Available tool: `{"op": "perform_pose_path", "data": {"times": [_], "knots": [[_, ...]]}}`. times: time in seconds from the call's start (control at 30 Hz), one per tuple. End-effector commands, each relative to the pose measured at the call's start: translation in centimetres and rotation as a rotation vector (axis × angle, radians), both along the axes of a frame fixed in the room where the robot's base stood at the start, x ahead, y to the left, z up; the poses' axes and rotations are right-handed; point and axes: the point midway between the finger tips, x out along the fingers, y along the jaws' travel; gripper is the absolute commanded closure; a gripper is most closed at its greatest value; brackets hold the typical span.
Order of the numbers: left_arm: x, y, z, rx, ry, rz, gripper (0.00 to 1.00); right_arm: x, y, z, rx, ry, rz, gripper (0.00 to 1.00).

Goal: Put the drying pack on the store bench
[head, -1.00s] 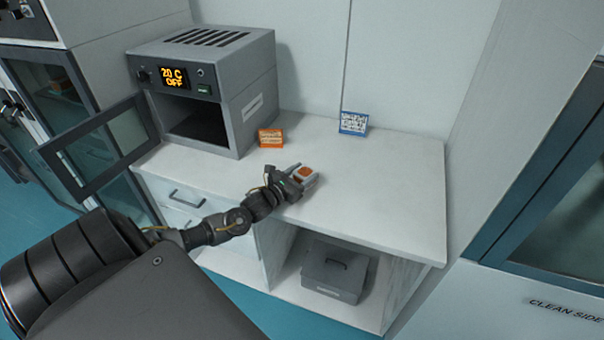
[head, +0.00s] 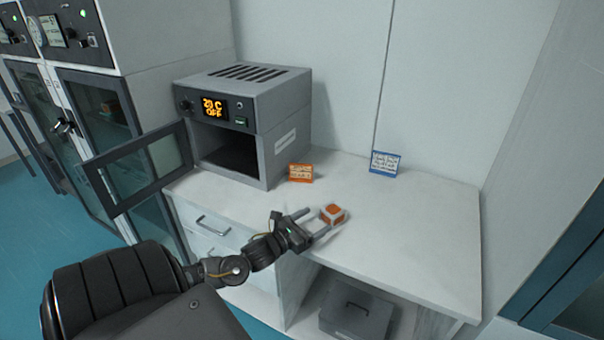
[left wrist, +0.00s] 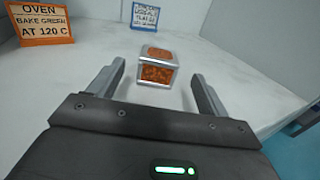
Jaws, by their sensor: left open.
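The drying pack (head: 333,213), a small white-edged box with orange faces, sits on the white bench (head: 420,225) in front of the oven. It also shows in the left wrist view (left wrist: 157,66). My left gripper (head: 322,223) is open and low over the bench. In the left wrist view its fingers (left wrist: 155,85) point toward the pack, which stands just past the fingertips, roughly between their lines. The pack is not gripped. My right gripper is not in view.
A grey oven (head: 245,120) reading 20 C OFF stands at the back left, its door (head: 140,165) open. An orange sign (head: 300,173) and a blue sign (head: 385,163) stand behind the pack. A grey lidded box (head: 355,312) sits under the bench. The bench's right side is clear.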

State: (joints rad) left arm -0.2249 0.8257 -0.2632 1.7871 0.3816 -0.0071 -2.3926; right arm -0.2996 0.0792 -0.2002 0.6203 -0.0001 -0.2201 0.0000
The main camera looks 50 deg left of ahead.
Motion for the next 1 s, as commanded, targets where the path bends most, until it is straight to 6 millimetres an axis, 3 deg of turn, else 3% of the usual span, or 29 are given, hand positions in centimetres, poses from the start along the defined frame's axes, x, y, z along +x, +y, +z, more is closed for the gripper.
{"op": "perform_pose_path", "data": {"times": [0.1, 0.3, 1.0], "knots": [[-2.2, 0.1, -0.2, 0.000, 0.003, -0.001, 0.22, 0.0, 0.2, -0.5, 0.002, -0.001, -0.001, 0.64], [-4.1, 0.3, 0.0, -0.001, 0.000, 0.001, 0.22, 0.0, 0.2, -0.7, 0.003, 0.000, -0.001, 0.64], [-4.5, 0.3, 0.1, -0.001, -0.001, 0.001, 0.22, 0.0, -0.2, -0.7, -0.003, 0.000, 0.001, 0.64]]}}
